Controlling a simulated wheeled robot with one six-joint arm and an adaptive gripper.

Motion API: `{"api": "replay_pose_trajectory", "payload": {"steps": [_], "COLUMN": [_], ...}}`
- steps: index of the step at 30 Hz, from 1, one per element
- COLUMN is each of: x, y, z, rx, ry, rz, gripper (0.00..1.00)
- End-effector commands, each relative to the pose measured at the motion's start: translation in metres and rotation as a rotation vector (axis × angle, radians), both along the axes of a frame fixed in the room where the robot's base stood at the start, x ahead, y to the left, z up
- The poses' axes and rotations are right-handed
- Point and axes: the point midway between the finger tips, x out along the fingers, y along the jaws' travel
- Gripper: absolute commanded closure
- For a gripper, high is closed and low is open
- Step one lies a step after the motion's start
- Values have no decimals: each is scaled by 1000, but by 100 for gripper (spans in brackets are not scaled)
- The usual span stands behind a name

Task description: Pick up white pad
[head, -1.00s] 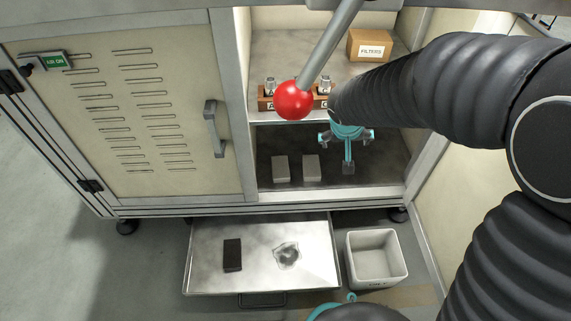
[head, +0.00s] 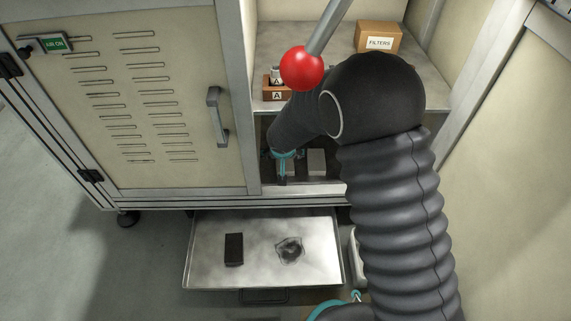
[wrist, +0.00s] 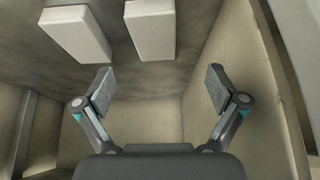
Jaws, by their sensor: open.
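Two white pads lie side by side on the dark floor of the cabinet's lower bay. The wrist view shows the left white pad (wrist: 76,32) and the right white pad (wrist: 150,28) at the top, beyond my fingertips. In the head view one pale pad (head: 317,161) shows partly behind my arm; the other is mostly hidden. My gripper (wrist: 159,89) is open and empty, its two fingers spread wide and apart from both pads. In the head view my gripper (head: 283,172) is inside the lower bay, partly covered by my arm.
A red ball-ended lever (head: 302,68) hangs before the bay. Above are a FILTERS box (head: 379,38) and a brown block marked A (head: 276,95). Below, a pulled-out tray (head: 205,270) holds a dark pad (head: 234,249). A pale bin (head: 355,262) is mostly hidden.

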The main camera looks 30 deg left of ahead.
Motion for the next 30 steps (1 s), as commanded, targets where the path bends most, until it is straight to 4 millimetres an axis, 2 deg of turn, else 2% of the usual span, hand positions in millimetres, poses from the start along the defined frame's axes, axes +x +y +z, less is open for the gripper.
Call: {"api": "replay_pose_trajectory", "payload": {"steps": [1, 3, 11, 21, 30], "x": [4, 8, 16, 35, 38], "y": [2, 4, 7, 10, 12], "z": [-10, -17, -31, -68, -74], "rx": [-2, -1, -1, 0, 0], "ry": [1, 0, 0, 1, 1], "rz": [0, 0, 0, 0, 0], "gripper": [5, 5, 5, 5, 5]}}
